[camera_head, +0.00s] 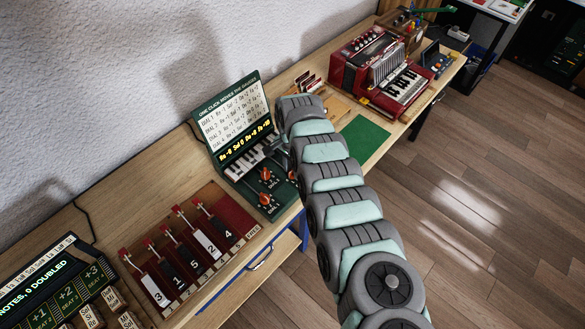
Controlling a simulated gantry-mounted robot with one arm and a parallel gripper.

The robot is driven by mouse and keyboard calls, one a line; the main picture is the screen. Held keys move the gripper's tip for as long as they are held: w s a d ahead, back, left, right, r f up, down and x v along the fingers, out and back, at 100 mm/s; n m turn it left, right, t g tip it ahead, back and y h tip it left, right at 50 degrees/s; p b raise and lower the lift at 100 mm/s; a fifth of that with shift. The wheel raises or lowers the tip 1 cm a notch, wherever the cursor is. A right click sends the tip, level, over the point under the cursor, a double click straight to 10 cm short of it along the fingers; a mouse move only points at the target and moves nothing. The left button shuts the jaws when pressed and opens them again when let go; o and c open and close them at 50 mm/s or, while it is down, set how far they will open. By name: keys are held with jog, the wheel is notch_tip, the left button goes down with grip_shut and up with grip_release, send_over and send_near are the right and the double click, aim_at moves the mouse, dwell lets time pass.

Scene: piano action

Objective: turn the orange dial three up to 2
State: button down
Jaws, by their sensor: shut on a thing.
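The dark green panel (236,192) stands on the bench with a raised sign of dial rules (232,118) and a lit yellow line of readings (245,147). Two orange dials show on its flat part, one upper (265,174) and one lower (264,198). A sliver of orange (292,175) shows beside my arm. My gripper (284,162) is at the panel's right side, mostly hidden behind my arm. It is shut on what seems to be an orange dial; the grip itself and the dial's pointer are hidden.
A small keyboard (248,160) lies below the sign. A red rack with numbered keys (190,250) stands to the left, a green mat (365,138) to the right, and a red accordion (380,75) farther back. The bench's front edge is close by.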

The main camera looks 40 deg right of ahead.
jog(key=shift+r+n, duration=0.1)
jog(key=shift+n, duration=0.2)
jog(key=n+p, duration=0.2)
jog(key=n, duration=0.1)
jog(key=shift+n, duration=0.3)
jog(key=n+p, duration=0.1)
jog(key=n, duration=0.3)
jog(key=shift+n, duration=0.3)
jog(key=n, duration=0.9)
jog(key=c, duration=1.1)
grip_release()
